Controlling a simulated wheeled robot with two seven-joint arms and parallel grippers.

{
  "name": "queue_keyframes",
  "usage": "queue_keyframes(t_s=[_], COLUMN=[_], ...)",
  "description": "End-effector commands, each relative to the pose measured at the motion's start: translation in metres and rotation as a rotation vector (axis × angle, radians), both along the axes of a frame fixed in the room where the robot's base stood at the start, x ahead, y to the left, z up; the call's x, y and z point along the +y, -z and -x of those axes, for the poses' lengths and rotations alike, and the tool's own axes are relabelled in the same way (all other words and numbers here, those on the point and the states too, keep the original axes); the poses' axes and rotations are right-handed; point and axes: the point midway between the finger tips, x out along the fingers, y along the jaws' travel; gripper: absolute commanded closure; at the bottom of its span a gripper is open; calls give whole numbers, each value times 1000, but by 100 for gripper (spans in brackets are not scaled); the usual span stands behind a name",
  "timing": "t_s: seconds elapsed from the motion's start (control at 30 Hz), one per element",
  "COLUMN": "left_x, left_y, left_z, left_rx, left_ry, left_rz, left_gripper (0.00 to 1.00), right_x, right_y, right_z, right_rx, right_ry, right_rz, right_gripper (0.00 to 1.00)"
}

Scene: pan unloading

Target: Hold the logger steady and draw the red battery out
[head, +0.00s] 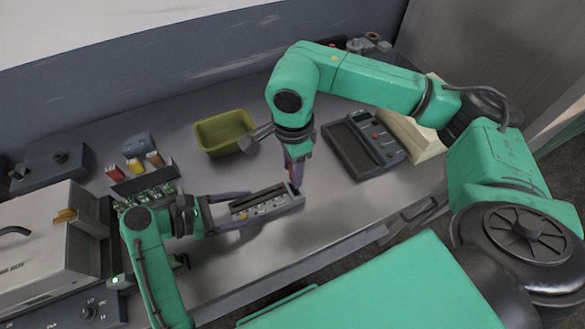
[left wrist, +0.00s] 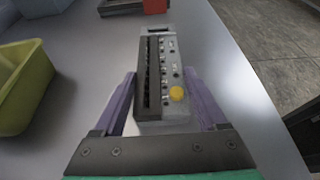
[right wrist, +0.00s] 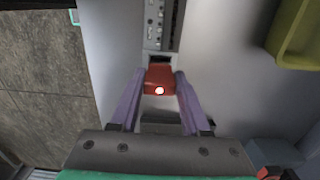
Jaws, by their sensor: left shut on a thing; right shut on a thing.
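The logger (head: 268,208) is a long grey case with a dark slot and small knobs; the left wrist view shows it (left wrist: 150,112) with a yellow knob. My left gripper (head: 225,213) is shut on its near end, a finger along each side (left wrist: 160,100). The red battery (right wrist: 160,76) is between the fingers of my right gripper (right wrist: 158,92), which is shut on it just off the logger's far end.
An olive bin (head: 222,140) stands behind the logger. A dark keypad device (head: 362,145) is to the right. A rack with coloured cells (head: 140,178) and a white machine (head: 50,240) are at left. The bench's front edge is close to the logger; bare bench lies to its right.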

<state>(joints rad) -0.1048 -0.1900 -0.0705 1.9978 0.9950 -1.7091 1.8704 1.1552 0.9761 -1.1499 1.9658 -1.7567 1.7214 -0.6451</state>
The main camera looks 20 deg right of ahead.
Motion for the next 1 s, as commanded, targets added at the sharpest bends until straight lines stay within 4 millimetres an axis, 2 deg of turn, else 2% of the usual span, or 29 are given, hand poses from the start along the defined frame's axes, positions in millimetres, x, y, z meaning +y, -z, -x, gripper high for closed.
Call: queue_keyframes(t_s=[0.07,0.1,0.13,0.17,0.43,0.7,0.8,1.0], left_x=[0,0,0,0,5,54,66,70], left_y=[0,0,0,0,-2,-22,-27,-29], left_z=[0,0,0,0,0,-1,0,0], left_rx=[0,0,0,0,0,-3,-1,-1], left_ry=[0,0,0,0,-1,-1,-1,1], left_rz=[0,0,0,0,-1,-3,-2,0], left_gripper=[100,14,3,0,0,0,0,0], right_x=[0,0,0,0,0,0,0,0], right_y=[0,0,0,0,0,0,0,0], right_z=[0,0,0,0,0,0,0,0], right_rx=[0,0,0,0,0,0,0,0], right_ry=[0,0,0,0,0,0,0,0], right_rz=[0,0,0,0,0,0,0,0], right_gripper=[100,100,100,100,100,100,100,100])
